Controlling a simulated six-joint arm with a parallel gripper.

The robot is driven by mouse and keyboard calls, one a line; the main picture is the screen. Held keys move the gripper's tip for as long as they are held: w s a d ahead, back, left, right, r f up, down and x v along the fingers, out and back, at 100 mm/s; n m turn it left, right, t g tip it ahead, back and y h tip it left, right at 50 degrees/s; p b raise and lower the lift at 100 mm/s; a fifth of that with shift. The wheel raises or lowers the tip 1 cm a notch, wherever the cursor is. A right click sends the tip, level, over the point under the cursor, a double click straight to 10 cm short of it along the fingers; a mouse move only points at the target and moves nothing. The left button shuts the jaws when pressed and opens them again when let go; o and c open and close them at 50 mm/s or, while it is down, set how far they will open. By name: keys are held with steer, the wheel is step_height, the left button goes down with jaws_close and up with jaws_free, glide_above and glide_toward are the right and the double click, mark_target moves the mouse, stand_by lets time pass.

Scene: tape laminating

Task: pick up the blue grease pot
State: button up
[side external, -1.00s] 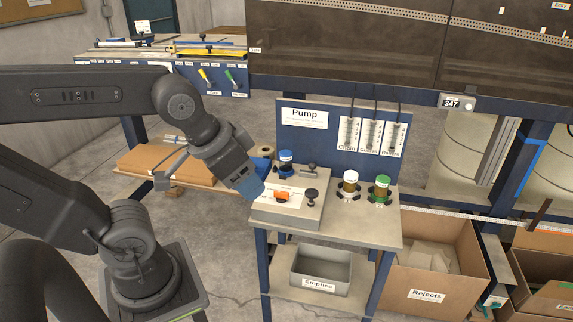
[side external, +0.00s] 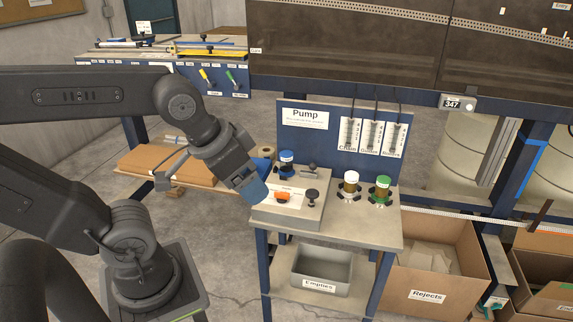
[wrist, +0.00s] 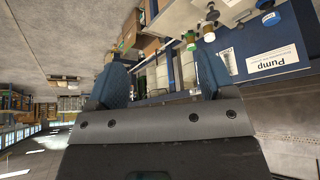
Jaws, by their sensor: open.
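The blue grease pot (side external: 287,158), with a blue lid, stands upright in a dark holder at the back left of the pump bench. It shows near the top right of the wrist view (wrist: 270,17). My gripper (side external: 254,190), with blue-padded fingers, is in front and left of the pot in the side view, apart from it. In the wrist view my gripper (wrist: 163,75) has its fingers wide apart with nothing between them. The side view shows only the near finger clearly.
A white-lidded pot (side external: 351,183) and a green-lidded pot (side external: 382,188) stand to the right in holders. A grey box (side external: 290,210) with an orange part and black knobs fills the bench's left front. The blue Pump panel (side external: 325,150) rises behind.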

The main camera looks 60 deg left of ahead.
steer(key=w+a+r+n+g+y, duration=0.1)
steer(key=w+a+r+n, duration=0.15)
steer(key=w, duration=0.25)
steer(key=w+a+r+n+g, duration=0.1)
steer(key=w+a+n, duration=0.2)
steer(key=w+n, duration=0.15)
steer(key=n+g, duration=0.4)
steer(key=n, duration=1.1)
glide_above(286, 153)
steer(key=w+d, duration=0.2)
step_height(286, 153, down, 13)
steer(key=shift+y, duration=0.4)
steer(key=f, duration=0.5)
steer(key=s+a+f, duration=0.1)
steer(key=f, duration=0.4)
steer(key=s+a+f, duration=0.1)
steer(key=f, duration=0.1)
steer(key=shift+a+f, duration=0.15)
steer(key=shift+f, duration=0.45)
